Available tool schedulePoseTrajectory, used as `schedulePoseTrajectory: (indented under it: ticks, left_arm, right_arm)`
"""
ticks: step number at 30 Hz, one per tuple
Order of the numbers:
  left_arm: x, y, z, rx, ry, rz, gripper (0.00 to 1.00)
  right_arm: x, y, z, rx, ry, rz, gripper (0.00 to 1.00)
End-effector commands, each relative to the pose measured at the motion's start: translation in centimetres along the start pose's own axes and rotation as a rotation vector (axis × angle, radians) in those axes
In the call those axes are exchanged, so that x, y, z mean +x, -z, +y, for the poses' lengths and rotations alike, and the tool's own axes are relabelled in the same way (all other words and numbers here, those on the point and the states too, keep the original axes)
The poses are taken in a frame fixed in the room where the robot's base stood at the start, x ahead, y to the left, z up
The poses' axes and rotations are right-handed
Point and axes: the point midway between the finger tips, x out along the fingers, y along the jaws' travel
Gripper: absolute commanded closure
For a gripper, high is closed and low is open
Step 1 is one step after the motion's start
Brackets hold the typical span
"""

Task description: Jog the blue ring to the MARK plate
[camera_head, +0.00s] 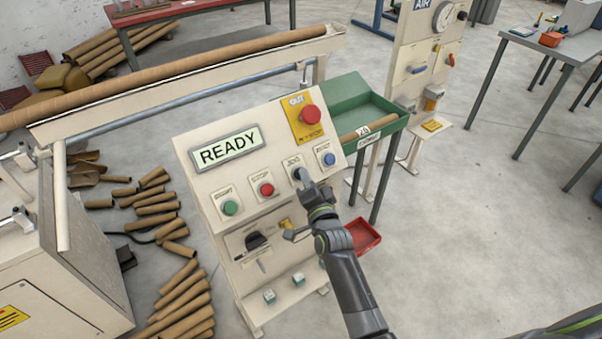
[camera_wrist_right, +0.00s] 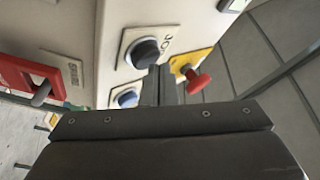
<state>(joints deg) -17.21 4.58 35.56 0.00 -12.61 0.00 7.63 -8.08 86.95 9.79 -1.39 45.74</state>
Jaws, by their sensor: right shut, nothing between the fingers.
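The cream control panel (camera_head: 215,185) stands in the middle of the head view, with a lit display (camera_head: 226,150) that reads READY. My right gripper (camera_head: 302,178) is shut and empty, with its fingertips at the black JOG button. In the right wrist view the shut fingers (camera_wrist_right: 159,84) point at the black JOG button (camera_wrist_right: 143,53) and overlap its lower right edge; I cannot tell whether they touch or press it. The blue button (camera_head: 329,159) is right of JOG. I cannot make out the blue ring or the MARK plate. My left gripper is not in view.
A green START button (camera_head: 230,208) and a red STOP button (camera_head: 266,189) sit left of JOG. A red emergency stop (camera_head: 310,114) is above. A long brown tube (camera_head: 180,68) lies along the winder behind. A green tray (camera_head: 345,108) stands behind right. Loose tubes (camera_head: 155,210) litter the left floor.

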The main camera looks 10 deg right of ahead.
Motion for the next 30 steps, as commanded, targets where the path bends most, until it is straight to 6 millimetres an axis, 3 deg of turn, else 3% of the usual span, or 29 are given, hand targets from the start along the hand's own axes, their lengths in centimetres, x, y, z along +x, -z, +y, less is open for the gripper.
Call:
schedulePoseTrajectory:
  ticks: [30]
  left_arm:
    - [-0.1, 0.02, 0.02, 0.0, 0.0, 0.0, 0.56]
  right_arm:
    - [0.27, -0.28, 0.33, 0.001, -0.001, -0.001, 1.0]
